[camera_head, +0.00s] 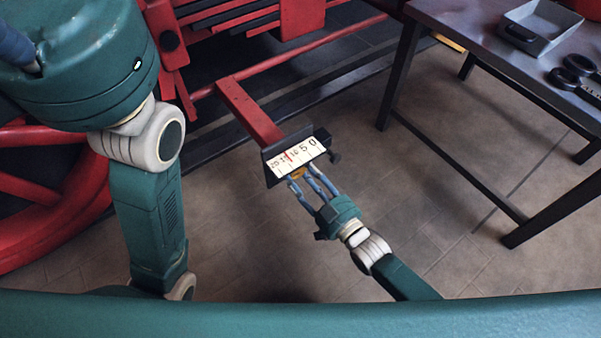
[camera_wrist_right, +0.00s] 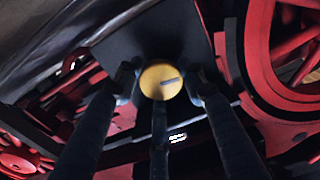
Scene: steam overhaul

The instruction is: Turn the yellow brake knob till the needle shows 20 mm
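The white scale plate (camera_head: 295,156) has a dark frame and reads 20 to 0 from left to right. Its red needle (camera_head: 287,156) stands close to the 15 mark, right of 20; the exact reading is too small to tell. The yellow brake knob (camera_wrist_right: 161,81) has a dark slot pointing right and slightly up in the right wrist view. In the head view, a little yellow (camera_head: 298,173) shows below the scale. My right gripper (camera_wrist_right: 160,88) has its fingers around the knob, with small gaps seeming to show at the sides. Only part of my left gripper (camera_head: 15,48) shows; its fingertips are out of view.
A red beam (camera_head: 248,112) runs back from the scale to the red locomotive frame. A red wheel (camera_head: 50,215) is at the left. A dark table (camera_head: 480,40) with a grey tray (camera_head: 548,42) and black tools stands at the right. Tiled floor is clear between.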

